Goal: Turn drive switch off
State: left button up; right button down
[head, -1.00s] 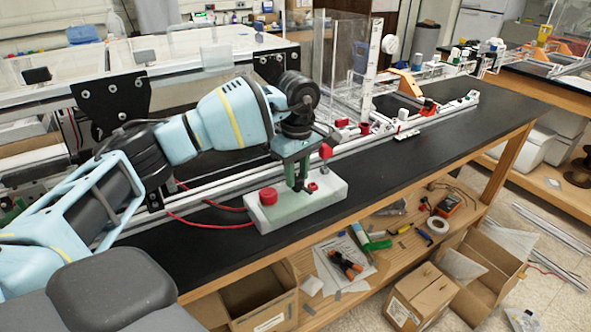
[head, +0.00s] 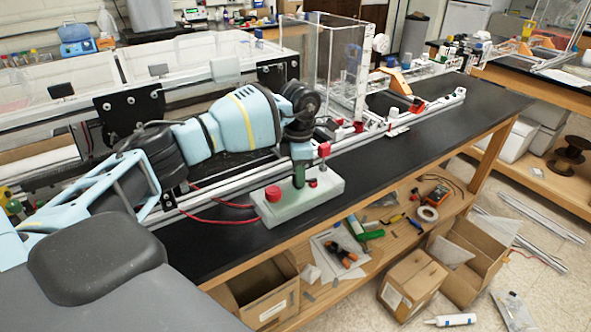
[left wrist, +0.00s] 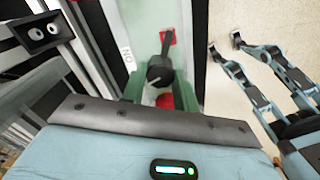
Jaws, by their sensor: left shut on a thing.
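The drive switch is on a pale green-white box (head: 275,213) lying on the black bench. The box has a large red button (head: 273,193) at its left end and a smaller red part (head: 312,183) further right. My left gripper (head: 299,180) points down at the box and is shut, apparently on the switch lever; the fingers hide the exact contact. A red-tipped upright part (head: 324,150) shows just right of the fingers.
Red cables (head: 215,202) run left from the box. An aluminium rail (head: 235,189) lies behind it, with a clear panel enclosure (head: 335,60) further back. The black bench top right of the box is clear.

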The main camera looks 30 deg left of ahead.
pick_arm(q)
jog(key=n, duration=0.2)
jog(key=shift+r+n+p, duration=0.2)
jog(key=shift+n+p, duration=0.1)
jog(key=shift+p, duration=0.1)
jog(key=shift+f+n+p, duration=0.1)
jog(key=shift+n+p, duration=0.2)
jog(key=shift+n, duration=0.7)
pick_arm(e)
jog(key=shift+w+d+r+t, duration=0.2)
jog(key=shift+w+r+t, duration=0.1)
jog(key=shift+w+r, duration=0.7)
jog(key=shift+r, duration=0.1)
pick_arm(q)
jog(key=o, duration=1)
jog(key=shift+f, duration=0.1)
pick_arm(e)
jog(key=shift+w, duration=0.1)
pick_arm(q)
jog(key=shift+r, duration=3.95)
pick_arm(e)
jog(key=shift+s+f, duration=0.2)
jog(key=shift+s, duration=0.05)
jog(key=shift+a, duration=0.1)
